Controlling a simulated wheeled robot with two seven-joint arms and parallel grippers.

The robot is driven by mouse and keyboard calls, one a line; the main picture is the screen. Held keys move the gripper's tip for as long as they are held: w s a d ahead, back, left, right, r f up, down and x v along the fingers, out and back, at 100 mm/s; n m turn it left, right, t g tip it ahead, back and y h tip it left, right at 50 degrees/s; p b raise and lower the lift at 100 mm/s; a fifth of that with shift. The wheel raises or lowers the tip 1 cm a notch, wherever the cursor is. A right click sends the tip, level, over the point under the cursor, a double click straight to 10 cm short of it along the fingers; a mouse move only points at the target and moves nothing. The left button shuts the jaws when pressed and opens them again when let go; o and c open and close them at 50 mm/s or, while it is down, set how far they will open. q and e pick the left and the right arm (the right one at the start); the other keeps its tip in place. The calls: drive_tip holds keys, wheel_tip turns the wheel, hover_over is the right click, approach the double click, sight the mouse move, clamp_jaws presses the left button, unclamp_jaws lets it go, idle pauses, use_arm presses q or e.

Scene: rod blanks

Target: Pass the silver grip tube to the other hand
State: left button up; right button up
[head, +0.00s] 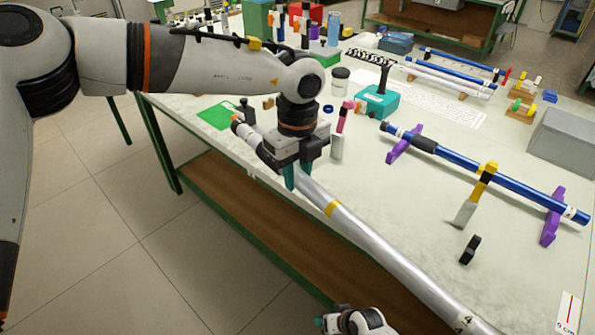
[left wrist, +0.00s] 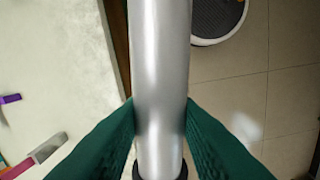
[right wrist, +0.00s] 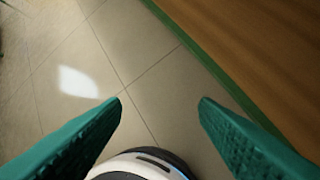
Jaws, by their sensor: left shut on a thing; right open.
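The silver grip tube (head: 385,249) runs diagonally across the head view along the table's front edge. It has a yellow band and a dark section near its upper-left end; its lower-right end leaves the frame. My left gripper (head: 292,180) is shut on the tube between the dark section and the yellow band. In the left wrist view the tube (left wrist: 161,60) passes between my green fingers, which touch both sides. My right gripper (head: 322,322) is low at the bottom edge of the head view, apart from the tube. In the right wrist view its fingers (right wrist: 160,102) are open and empty, above floor.
A blue tube (head: 480,179) rests on purple stands (head: 550,217) on the table. A teal box (head: 377,102) and grey box (head: 566,145) stand farther back. Floor (head: 150,240) in front is clear.

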drive_tip(key=s+d+f+g+h, duration=0.1)
drive_tip(key=s+d+f+h, duration=0.1)
drive_tip(key=s+d+f, duration=0.55)
drive_tip(key=s+d+f+h, duration=0.1)
drive_tip(key=s+d+f, duration=0.3)
drive_tip(key=s, duration=0.6)
drive_tip(key=s+d+f+g, duration=0.1)
drive_tip(key=s+d+f, duration=0.1)
drive_tip(key=s, duration=0.7)
drive_tip(key=s+d+f+g+h, duration=0.1)
drive_tip(key=s+f, duration=0.3)
drive_tip(key=s, duration=0.5)
drive_tip(key=shift+s+d, duration=0.15)
drive_tip(key=shift+d, duration=0.5)
